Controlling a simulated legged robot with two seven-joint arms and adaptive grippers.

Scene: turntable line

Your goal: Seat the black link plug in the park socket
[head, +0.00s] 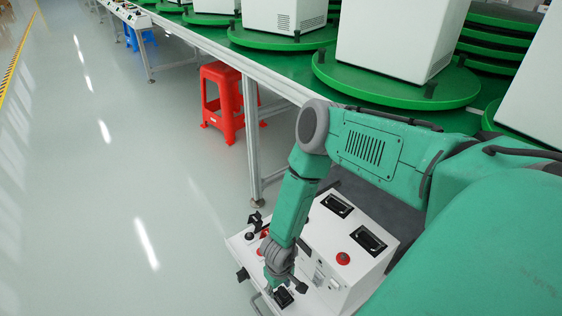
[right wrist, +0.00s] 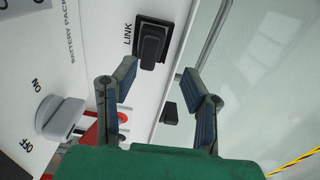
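The black link plug (right wrist: 152,44) stands in a black-framed socket beside the "LINK" label on the white control box in the right wrist view. In the head view a black piece (head: 284,297) at the box's near edge shows just below my right gripper (head: 285,284). In the right wrist view my right gripper (right wrist: 160,72) is open, with its two fingers apart and nothing between them. The plug lies just beyond the fingertips, with a gap. I cannot make out which part is the park socket. My left gripper is not in view.
The white box (head: 320,275) carries a red button (head: 343,258) and black-framed fittings. A grey ON/OFF knob (right wrist: 62,118) and a red part (right wrist: 106,126) sit near the fingers. A small black block (right wrist: 170,113) is near the box edge. Floor to the left is clear.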

